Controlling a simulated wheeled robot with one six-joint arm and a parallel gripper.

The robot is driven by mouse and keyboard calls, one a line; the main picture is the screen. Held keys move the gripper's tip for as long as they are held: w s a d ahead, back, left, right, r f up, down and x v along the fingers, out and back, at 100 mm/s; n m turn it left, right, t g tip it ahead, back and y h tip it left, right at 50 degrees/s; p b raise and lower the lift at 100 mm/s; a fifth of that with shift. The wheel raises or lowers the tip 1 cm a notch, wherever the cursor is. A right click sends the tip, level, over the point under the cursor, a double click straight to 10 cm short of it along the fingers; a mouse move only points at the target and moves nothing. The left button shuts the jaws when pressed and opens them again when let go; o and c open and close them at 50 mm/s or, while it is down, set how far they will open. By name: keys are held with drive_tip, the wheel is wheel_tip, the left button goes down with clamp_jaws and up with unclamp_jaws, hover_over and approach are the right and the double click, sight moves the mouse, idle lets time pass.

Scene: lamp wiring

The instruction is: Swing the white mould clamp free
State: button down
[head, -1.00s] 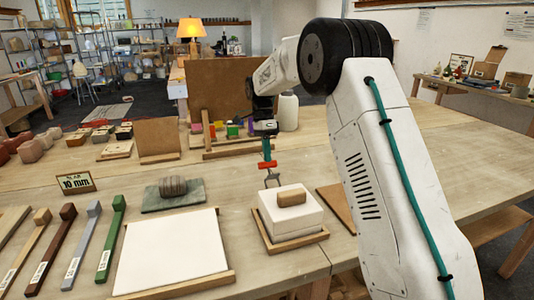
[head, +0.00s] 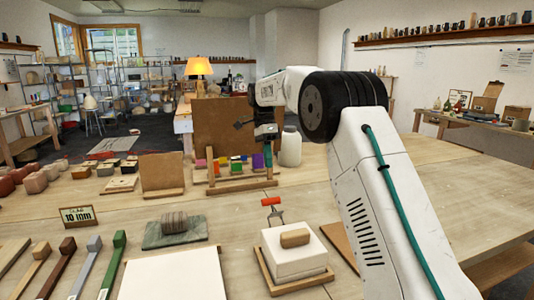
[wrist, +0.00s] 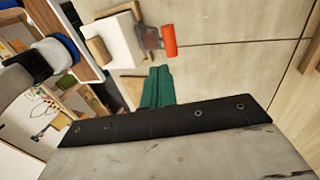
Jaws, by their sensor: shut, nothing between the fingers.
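The white mould (head: 293,262) is a pale block with a tan wooden piece on top, sitting in a shallow wooden tray. The clamp (head: 271,203) has a red handle and thin grey metal legs, and stands at the mould's back left edge. I cannot tell whether it still bears on the mould. My gripper (head: 268,172) has teal fingers, shut and empty, above and apart from the clamp. In the wrist view, the teal fingers (wrist: 158,86) point towards the red handle (wrist: 169,41), with a gap between, and the white mould (wrist: 124,44) lies beside it.
A pale slab (head: 172,275) lies left of the mould, and a grey stone on a green plate (head: 175,231) behind it. Coloured blocks (head: 235,164) and an upright brown board (head: 220,125) stand beyond. A white bottle (head: 291,148) stands behind. The right tabletop is largely clear.

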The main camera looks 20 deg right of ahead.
drive_tip(key=shift+v, duration=1.15)
drive_tip(key=shift+w, duration=0.2)
wheel_tip(320, 180, down, 4)
drive_tip(key=s+n, duration=0.3)
drive_tip(key=n, duration=0.3)
drive_tip(key=s+a+n+t, duration=0.2)
drive_tip(key=s+n, duration=0.4)
drive_tip(key=s, duration=1.6)
drive_tip(key=s+a+n+t, duration=0.2)
drive_tip(key=s+n, duration=0.5)
drive_tip(key=s, duration=1.6)
drive_tip(key=shift+t, duration=0.8)
